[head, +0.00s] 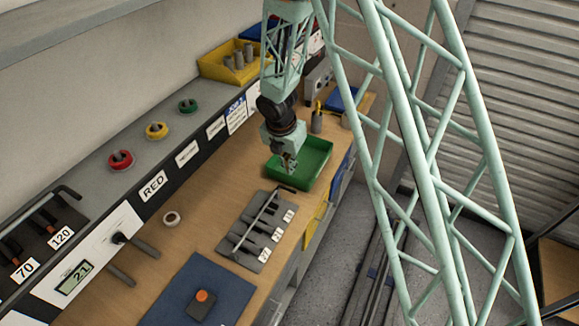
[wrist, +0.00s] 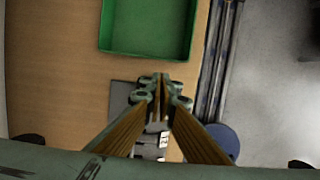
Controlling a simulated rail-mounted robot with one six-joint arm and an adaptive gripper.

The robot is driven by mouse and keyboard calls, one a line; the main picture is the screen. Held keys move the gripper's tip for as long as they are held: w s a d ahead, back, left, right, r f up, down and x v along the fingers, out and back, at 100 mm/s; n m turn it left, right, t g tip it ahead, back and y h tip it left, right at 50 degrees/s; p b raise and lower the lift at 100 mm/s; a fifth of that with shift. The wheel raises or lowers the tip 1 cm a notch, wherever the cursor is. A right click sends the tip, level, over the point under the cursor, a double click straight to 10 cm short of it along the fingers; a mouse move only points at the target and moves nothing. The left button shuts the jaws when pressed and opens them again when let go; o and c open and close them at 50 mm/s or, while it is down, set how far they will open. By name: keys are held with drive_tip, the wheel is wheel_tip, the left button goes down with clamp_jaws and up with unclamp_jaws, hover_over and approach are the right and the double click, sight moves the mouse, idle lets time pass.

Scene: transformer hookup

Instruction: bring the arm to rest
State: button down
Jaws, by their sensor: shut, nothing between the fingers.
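My gripper (head: 289,166) hangs from my arm, pointing down over the wooden bench (head: 205,210). It is shut and empty. In the head view it overlaps the near left part of a green tray (head: 318,158). In the wrist view the fingers (wrist: 161,88) are together, and the green tray (wrist: 150,32) lies beyond their tips. A grey holder (wrist: 122,94) is partly hidden behind the fingers there. My arm hides part of the bench's back.
The grey holder with white number tags (head: 250,245) and a long rod lies in front of the tray. A blue mat (head: 228,290) bears a dark block with an orange button (head: 202,296). A yellow bin (head: 213,66) stands behind.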

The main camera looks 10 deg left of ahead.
drive_tip(key=shift+s+r, duration=0.1)
drive_tip(key=shift+r, duration=0.2)
idle(0.5)
drive_tip(key=s+d+r+m+b, duration=0.2)
drive_tip(key=d+r+m+b, duration=0.15)
drive_tip(key=d+r, duration=0.35)
drive_tip(key=s+d+r+m+b, duration=0.2)
drive_tip(key=d+r+m, duration=0.3)
drive_tip(key=r, duration=0.4)
drive_tip(key=s+d+r+m+t+b, duration=0.1)
drive_tip(key=s+d+r+m+b, duration=0.3)
drive_tip(key=s+d+r+m, duration=0.4)
drive_tip(key=s+d+r+m+b, duration=0.3)
drive_tip(key=s+d+m, duration=0.1)
drive_tip(key=s, duration=0.4)
drive_tip(key=s+d+r+m+b, duration=0.2)
drive_tip(key=s+d+m, duration=0.15)
drive_tip(key=s, duration=0.45)
drive_tip(key=s+d+f+m+b, duration=0.1)
drive_tip(key=s+m+b, duration=0.4)
drive_tip(key=s, duration=1.2)
drive_tip(key=f+m, duration=0.1)
drive_tip(key=m, duration=0.1)
drive_tip(key=shift+s+d+f+m+t+y, duration=0.15)
drive_tip(key=shift+s+d+m+t+y, duration=0.15)
drive_tip(key=shift+m+t+y, duration=0.1)
